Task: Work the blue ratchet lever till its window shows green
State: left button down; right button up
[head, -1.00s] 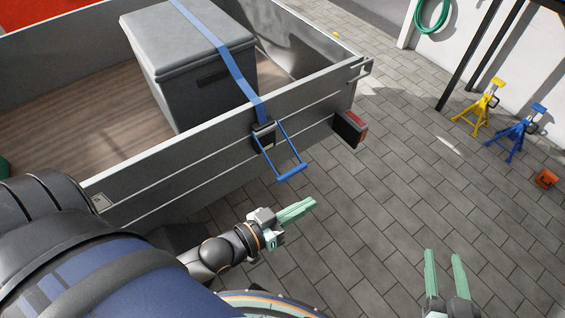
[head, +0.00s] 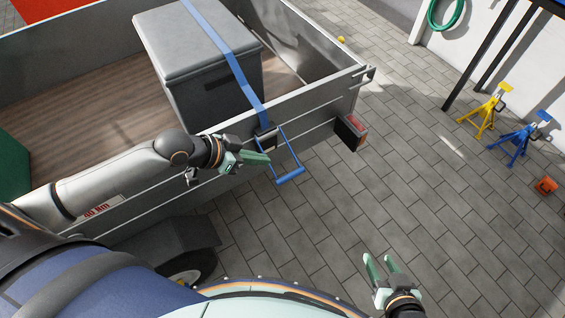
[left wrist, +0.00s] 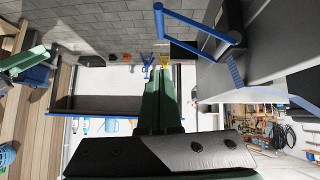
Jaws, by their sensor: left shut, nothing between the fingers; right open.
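The blue ratchet lever (head: 290,174) hangs out and down from its ratchet body (head: 267,138) on the trailer's side wall. It also shows at the top of the left wrist view (left wrist: 200,22). The blue strap (head: 238,75) runs from the ratchet up over a grey box (head: 200,60). I cannot make out the window or its colour. My left gripper (head: 268,158) is shut and empty, with its fingertips just left of the lever in the head view; I cannot tell whether they touch it. My right gripper (head: 378,258) is open and empty over the paving, apart from the lever.
The trailer's side wall (head: 325,105) stands close behind my left gripper, with a tail light (head: 351,132) to the right. A yellow stand (head: 484,112) and a blue stand (head: 520,138) are on the paving at the far right. The paving right of the lever is clear.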

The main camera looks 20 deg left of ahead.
pick_arm(q)
jog(key=b, duration=0.3)
send_over(293, 172)
jog(key=s+a, duration=0.2)
notch_tip(293, 172, down, 7)
jog(key=shift+a+r, duration=0.15)
jog(key=shift+r, duration=0.05)
notch_tip(293, 172, down, 3)
jog(key=shift+r, duration=0.2)
jog(key=shift+d+f+b, duration=0.2)
jog(key=shift+f+b, duration=0.15)
jog(key=shift+f, duration=0.35)
jog(key=shift+f, duration=0.1)
